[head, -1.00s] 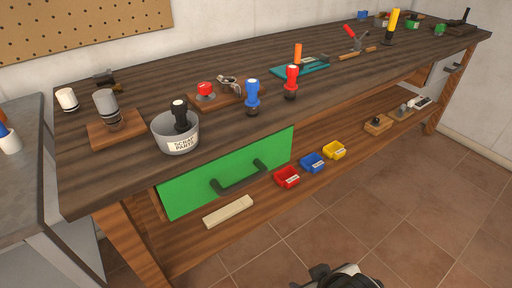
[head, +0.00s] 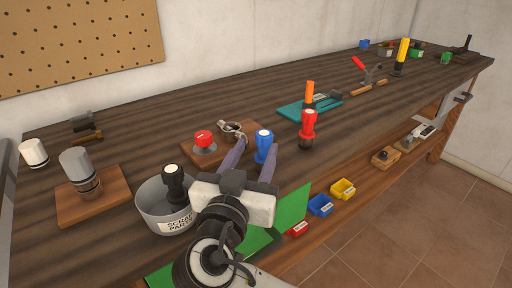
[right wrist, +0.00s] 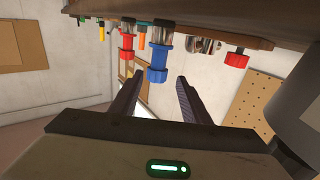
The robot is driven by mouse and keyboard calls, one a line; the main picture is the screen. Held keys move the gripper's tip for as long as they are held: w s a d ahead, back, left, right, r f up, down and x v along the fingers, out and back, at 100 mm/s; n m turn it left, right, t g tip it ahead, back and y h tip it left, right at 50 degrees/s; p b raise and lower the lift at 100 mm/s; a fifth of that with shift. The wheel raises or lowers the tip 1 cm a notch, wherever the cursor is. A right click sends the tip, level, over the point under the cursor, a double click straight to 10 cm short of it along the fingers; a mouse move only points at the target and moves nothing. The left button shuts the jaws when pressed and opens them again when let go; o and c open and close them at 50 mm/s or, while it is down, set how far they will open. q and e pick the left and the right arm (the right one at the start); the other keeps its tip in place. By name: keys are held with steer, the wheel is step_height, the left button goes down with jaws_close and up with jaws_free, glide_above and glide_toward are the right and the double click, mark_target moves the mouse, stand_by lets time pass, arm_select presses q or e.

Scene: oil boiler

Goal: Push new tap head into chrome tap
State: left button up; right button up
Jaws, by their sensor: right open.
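A blue tap-head-like piece (head: 265,146) and a red one (head: 307,128) stand upright on the bench; I cannot tell which is the new tap head. The chrome tap (head: 232,128) lies on a wooden board beside a red knob. My right gripper (head: 258,148) is open, its fingers reaching either side of the blue piece without visibly gripping it. In the right wrist view, which is upside down, the blue piece (right wrist: 157,68) shows between the fingertips and the red piece (right wrist: 126,40) to its left. My left gripper is not in view.
A metal scrap parts bin (head: 152,206) with a black-handled piece (head: 175,184) stands close left of my right gripper. A teal tray (head: 322,106) with an orange-handled tool lies behind the red piece. A grey cylinder (head: 78,167) stands on a board at left.

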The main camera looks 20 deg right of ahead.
mark_target(262, 141)
steer(key=x, duration=0.3)
steer(key=shift+w+d+r, duration=0.1)
steer(key=shift+w+d, duration=0.1)
steer(key=shift+d, duration=0.2)
steer(key=p+x, duration=0.1)
steer(key=x, duration=0.3)
steer(key=shift+w+d, duration=0.1)
steer(key=shift+d, duration=0.1)
steer(key=shift+w+d, duration=0.25)
steer(key=shift+w, duration=0.2)
steer(key=c, duration=1)
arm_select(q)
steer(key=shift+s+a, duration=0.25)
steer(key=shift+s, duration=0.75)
arm_select(e)
jaws_close()
